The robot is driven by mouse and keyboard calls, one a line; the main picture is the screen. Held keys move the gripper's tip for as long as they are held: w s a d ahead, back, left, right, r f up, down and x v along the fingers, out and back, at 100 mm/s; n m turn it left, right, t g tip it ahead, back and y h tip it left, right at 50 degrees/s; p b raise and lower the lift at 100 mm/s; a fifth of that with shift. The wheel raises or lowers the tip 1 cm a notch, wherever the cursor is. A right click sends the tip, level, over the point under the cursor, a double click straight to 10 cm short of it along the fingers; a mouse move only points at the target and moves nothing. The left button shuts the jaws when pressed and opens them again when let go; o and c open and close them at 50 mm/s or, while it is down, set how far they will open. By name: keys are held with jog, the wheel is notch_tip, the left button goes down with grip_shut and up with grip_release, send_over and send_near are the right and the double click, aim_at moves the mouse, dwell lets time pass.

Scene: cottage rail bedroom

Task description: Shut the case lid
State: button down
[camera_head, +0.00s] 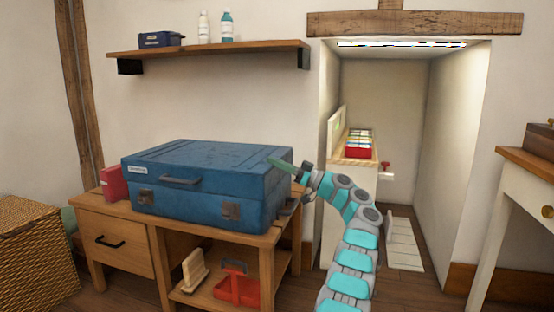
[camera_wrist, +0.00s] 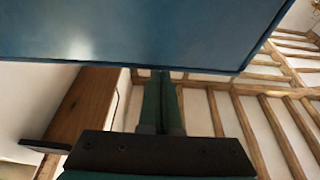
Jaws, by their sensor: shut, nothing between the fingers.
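The blue case (camera_head: 190,207) stands on the wooden desk. Its lid (camera_head: 205,155) lies down over the base, with no clear gap seen along the front seam. The front shows a handle, a white label and two metal latches. My gripper (camera_head: 273,161) is at the right end of the lid, its green fingers shut and empty, pointing left over the top edge. In the wrist view the closed fingers (camera_wrist: 162,78) reach the edge of a broad blue panel (camera_wrist: 150,35), which looks like the case. I cannot tell whether they touch it.
A red box (camera_head: 113,183) stands left of the case. The desk's lower shelf holds a red caddy (camera_head: 237,287). A wall shelf (camera_head: 215,48) with bottles hangs above. Right of my arm is a lit alcove (camera_head: 385,95); a white table (camera_head: 520,180) stands far right.

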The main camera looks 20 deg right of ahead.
jog(key=shift+s+a+f+n, duration=0.15)
jog(key=shift+f+n, duration=0.15)
jog(key=shift+f, duration=0.3)
